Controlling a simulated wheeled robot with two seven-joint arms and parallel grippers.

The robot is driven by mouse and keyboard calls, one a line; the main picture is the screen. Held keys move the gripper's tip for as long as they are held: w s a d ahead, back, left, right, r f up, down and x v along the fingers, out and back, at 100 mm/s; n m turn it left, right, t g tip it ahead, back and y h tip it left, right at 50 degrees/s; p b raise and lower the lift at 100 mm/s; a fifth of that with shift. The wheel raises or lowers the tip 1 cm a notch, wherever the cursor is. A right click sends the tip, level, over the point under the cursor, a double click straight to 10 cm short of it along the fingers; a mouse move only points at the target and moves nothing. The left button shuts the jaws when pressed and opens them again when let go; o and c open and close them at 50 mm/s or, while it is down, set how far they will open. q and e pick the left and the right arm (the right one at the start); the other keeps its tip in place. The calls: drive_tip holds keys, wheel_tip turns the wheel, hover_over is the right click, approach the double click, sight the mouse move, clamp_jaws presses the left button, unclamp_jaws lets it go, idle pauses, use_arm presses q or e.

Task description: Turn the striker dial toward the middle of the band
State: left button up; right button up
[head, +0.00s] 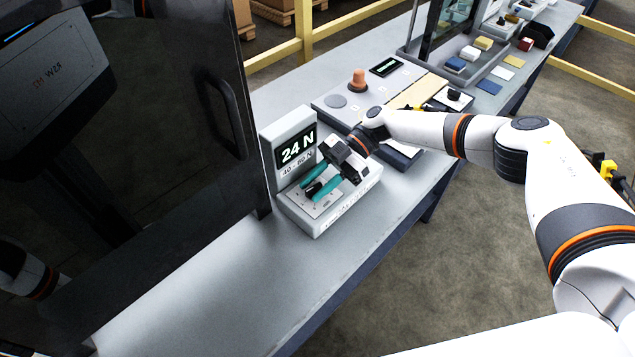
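The striker gauge (318,213) is a pale box on the bench with an upright display (296,150). The display reads 24 N in large figures, with 40 - 60 N below. My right gripper (316,190) reaches down over the box from the right, with two teal fingers set apart. A dark dial (312,189) shows between the fingertips, partly hidden by them. I cannot tell whether the fingers press on it or only stand on either side. My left gripper is not in view.
A dark glossy cabinet door with a handle (222,115) stands left of the gauge. Behind my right arm is a panel with an orange-brown knob (358,80). Farther back, a tray holds small coloured blocks (470,53). The bench front (220,285) is clear.

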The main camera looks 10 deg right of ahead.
drive_tip(key=shift+d, duration=0.1)
drive_tip(key=b+v, duration=0.3)
drive_tip(key=v, duration=0.8)
drive_tip(key=shift+w+d+r+b, duration=0.15)
drive_tip(key=shift+d+r+b, duration=0.1)
drive_tip(key=shift+d+b, duration=0.05)
